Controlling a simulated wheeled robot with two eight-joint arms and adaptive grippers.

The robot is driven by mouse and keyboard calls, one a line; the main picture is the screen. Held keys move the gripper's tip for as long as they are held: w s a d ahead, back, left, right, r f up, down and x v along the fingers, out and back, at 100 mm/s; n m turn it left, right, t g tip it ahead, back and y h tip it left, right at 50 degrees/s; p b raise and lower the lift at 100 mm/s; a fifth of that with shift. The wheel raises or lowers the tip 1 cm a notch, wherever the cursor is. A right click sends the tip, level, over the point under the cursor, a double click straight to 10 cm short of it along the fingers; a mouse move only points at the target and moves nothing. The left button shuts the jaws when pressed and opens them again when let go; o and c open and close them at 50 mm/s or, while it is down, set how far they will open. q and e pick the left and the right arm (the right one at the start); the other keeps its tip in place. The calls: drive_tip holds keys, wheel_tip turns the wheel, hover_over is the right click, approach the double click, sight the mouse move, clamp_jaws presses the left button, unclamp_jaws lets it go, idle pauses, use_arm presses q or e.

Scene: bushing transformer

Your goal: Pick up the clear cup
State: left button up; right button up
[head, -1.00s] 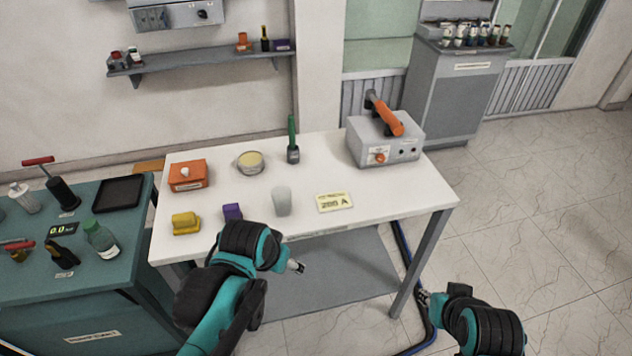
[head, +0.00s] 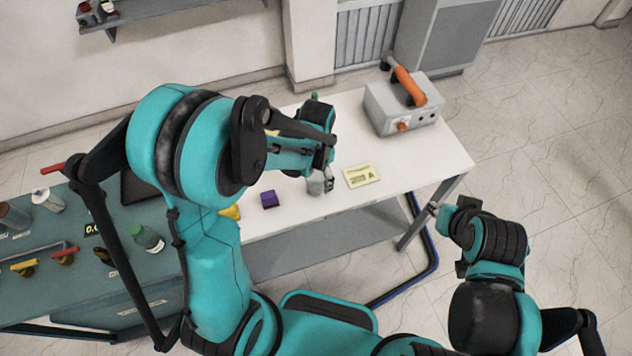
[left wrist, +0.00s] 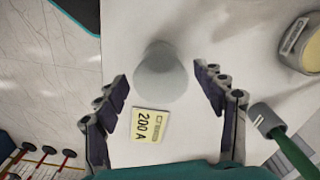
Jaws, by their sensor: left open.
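The clear cup (head: 315,184) stands on the white table, partly hidden by my left gripper (head: 325,180) in the head view. In the left wrist view the cup (left wrist: 160,72) looks pale and translucent. It sits ahead of and between the open fingers of my left gripper (left wrist: 165,100), with nothing held. Whether the fingers are level with the cup is hard to tell. My right gripper (head: 435,209) is off the table's right side, over the floor; its fingers are too small to read.
A yellow card (head: 362,176) lies close to the cup. A grey box with an orange handle (head: 403,105) stands at the table's right back. A green-handled tool (left wrist: 285,140) lies near the left fingers.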

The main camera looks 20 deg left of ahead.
sight(315, 182)
use_arm(q)
drive_tip(key=f, duration=0.3)
drive_tip(key=shift+s+a+b, duration=0.1)
drive_tip(key=shift+a+b, duration=0.1)
drive_tip(key=shift+b, duration=0.1)
drive_tip(key=shift+f, duration=0.45)
drive_tip(key=c, duration=1.3)
drive_tip(key=shift+r, duration=0.1)
